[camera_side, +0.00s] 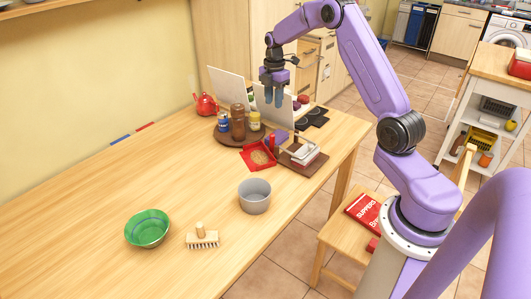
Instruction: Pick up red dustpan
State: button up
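The red dustpan (246,159) lies on the wooden table, near its far right part, with a tan heap of small bits in its pan. A purple-blue piece stands at its right edge; I cannot tell if it belongs to the dustpan. My gripper (274,102) points down above and slightly right of the dustpan, in the air and apart from it. Its two bluish fingers are close to each other, and no held thing shows. Whether they are open or shut is too small to tell.
A round brown tray (222,139) with jars stands behind the dustpan. A brown board (311,171) with a pale dish is at its right. A grey pot (255,197), a brush (203,238) and a green bowl (147,229) stand nearer. The table's left side is mostly clear.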

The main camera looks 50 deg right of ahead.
aim_at(272, 134)
notch_tip(272, 134, down, 12)
jog(key=shift+r, duration=0.25)
jog(key=shift+w+f, duration=0.2)
jog(key=shift+f, duration=2.45)
jog(key=shift+a, duration=0.1)
grip_shut()
